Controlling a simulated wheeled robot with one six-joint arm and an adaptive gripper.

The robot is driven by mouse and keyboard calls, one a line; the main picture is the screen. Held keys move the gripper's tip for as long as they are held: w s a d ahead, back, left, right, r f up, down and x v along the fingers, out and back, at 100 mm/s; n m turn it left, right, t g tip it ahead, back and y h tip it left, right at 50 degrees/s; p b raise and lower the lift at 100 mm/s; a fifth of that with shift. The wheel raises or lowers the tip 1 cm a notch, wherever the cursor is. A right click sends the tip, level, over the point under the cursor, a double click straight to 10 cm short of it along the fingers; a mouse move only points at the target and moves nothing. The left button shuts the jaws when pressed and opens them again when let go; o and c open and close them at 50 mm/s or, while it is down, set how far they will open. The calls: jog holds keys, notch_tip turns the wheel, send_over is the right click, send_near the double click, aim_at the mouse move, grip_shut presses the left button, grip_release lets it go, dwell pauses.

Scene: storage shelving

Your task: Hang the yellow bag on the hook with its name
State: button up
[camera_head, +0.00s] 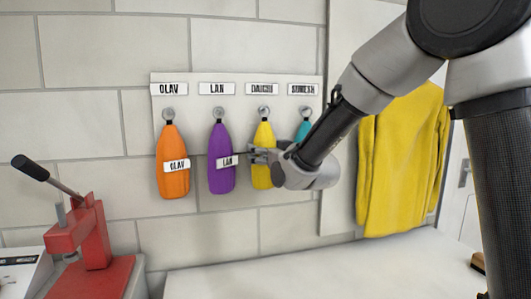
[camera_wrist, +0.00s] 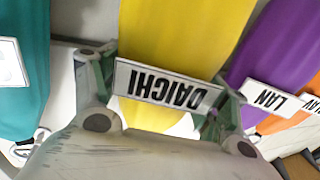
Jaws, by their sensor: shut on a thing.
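The yellow bag (camera_head: 263,138) is upright at the hook (camera_head: 264,112) under the DAICHI sign (camera_head: 262,89). Its top strap meets the hook in the head view; I cannot tell whether the loop is over it. My gripper (camera_head: 258,155) is shut on the yellow bag at mid-height, coming in from the right. In the wrist view the yellow bag (camera_wrist: 185,35) fills the middle, upside down. My gripper (camera_wrist: 165,100) has its fingers on both sides of the bag's DAICHI name tag (camera_wrist: 168,86).
The orange OLAV bag (camera_head: 172,150) and purple LAN bag (camera_head: 220,140) hang to the left. A teal bag (camera_head: 304,130) hangs close on the right, partly hidden by my arm. A yellow garment (camera_head: 395,165) hangs further right. A red press (camera_head: 85,235) stands on the left.

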jog(key=o, duration=1.8)
jog(key=shift+o, duration=0.2)
